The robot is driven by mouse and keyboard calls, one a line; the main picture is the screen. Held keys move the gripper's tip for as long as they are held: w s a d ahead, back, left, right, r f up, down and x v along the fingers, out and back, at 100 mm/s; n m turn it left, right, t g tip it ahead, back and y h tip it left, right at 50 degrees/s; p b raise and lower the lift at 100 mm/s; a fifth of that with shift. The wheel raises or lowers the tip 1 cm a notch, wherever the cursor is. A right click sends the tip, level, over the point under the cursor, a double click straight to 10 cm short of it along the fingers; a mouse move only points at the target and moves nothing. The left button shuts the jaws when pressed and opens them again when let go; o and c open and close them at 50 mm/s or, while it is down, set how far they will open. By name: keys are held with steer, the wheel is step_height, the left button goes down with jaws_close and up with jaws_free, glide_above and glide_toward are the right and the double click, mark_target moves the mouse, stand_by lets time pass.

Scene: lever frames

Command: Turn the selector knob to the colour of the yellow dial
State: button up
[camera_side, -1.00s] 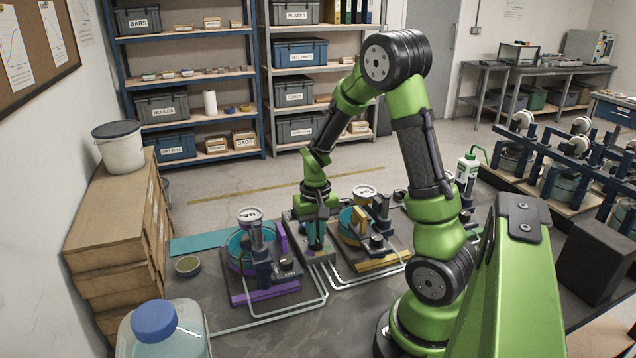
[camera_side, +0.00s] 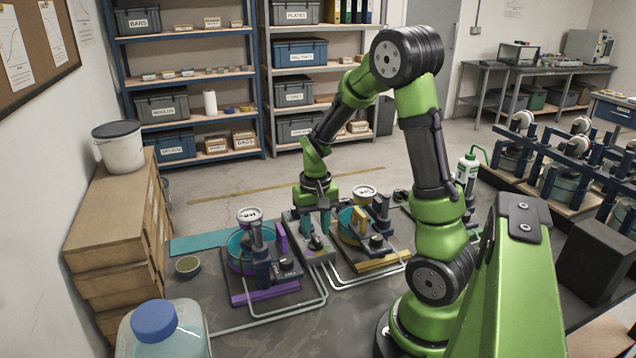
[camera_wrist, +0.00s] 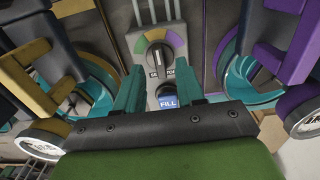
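The knob also shows in the side view (camera_side: 315,243). My gripper (camera_wrist: 160,84) has its teal fingers apart and empty, above the knob and not touching it. The round white dial (camera_side: 364,192) stands at the yellow-based station and shows at lower left in the wrist view (camera_wrist: 40,142).
A blue FILL button (camera_wrist: 168,103) is on the box, close to the knob. The purple-based station (camera_side: 262,289), with its own white dial (camera_side: 249,215), stands left of the box; the yellow base (camera_side: 372,262) is on the right. Pale pipes run along the bench.

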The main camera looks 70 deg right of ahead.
mark_target(315, 237)
step_height(315, 237, up, 15)
steer(key=shift+f, duration=0.2)
steer(key=shift+w, duration=0.1)
steer(key=s+a+r+n+t+y, duration=0.1)
steer(key=s+a+n+t, duration=0.1)
steer(key=a, duration=0.8)
steer(key=s+a+r+n+t+y, duration=0.1)
steer(key=a+t, duration=0.4)
steer(key=a, duration=0.5)
steer(key=shift+s+r+n, duration=0.55)
steer(key=shift+s+n, duration=0.45)
steer(key=shift+s, duration=0.2)
